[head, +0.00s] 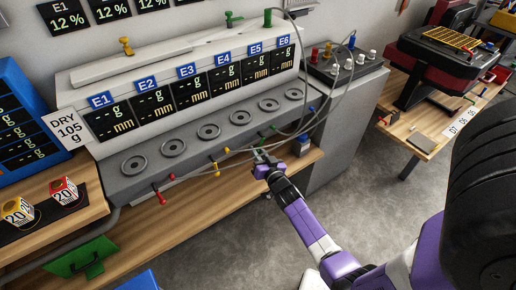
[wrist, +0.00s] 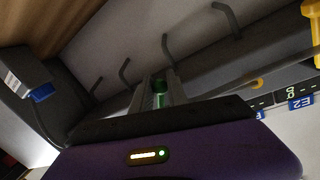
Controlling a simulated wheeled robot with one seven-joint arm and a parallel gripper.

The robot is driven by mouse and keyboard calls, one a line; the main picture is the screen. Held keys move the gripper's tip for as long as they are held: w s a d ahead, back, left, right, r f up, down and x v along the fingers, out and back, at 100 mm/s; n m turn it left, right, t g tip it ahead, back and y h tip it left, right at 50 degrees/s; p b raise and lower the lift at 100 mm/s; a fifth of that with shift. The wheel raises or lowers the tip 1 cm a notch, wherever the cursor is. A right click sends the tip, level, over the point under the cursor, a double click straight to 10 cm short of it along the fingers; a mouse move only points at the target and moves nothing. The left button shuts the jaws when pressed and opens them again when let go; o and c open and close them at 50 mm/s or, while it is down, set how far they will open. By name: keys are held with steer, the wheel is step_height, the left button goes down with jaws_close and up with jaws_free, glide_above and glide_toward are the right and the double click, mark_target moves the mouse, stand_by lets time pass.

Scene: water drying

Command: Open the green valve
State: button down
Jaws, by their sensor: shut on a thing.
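My gripper (head: 262,154) is at the front of the long grey machine (head: 125,185), toward its right end. In the wrist view, my gripper (wrist: 160,92) is closed around a small green piece (wrist: 159,86), which looks like the green valve's handle. The fingers hide most of it. In the head view, small green handles (head: 263,141) show just above my fingertips. I cannot tell which of them is held or how far it is turned. Another green valve (head: 233,19) stands on top of the machine, apart from my gripper.
Red (head: 159,195) and yellow (head: 213,168) handles line the machine's front to the left of my gripper. Grey cables (head: 303,90) hang close to my gripper on the right. A wooden shelf (head: 205,215) runs below.

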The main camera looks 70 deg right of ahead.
stand_by(0.4)
steer(key=c, duration=1.3)
jaws_free()
steer(key=shift+s, duration=0.1)
steer(key=v, duration=0.7)
steer(key=shift+s+a, duration=0.25)
steer(key=shift+c, duration=0.2)
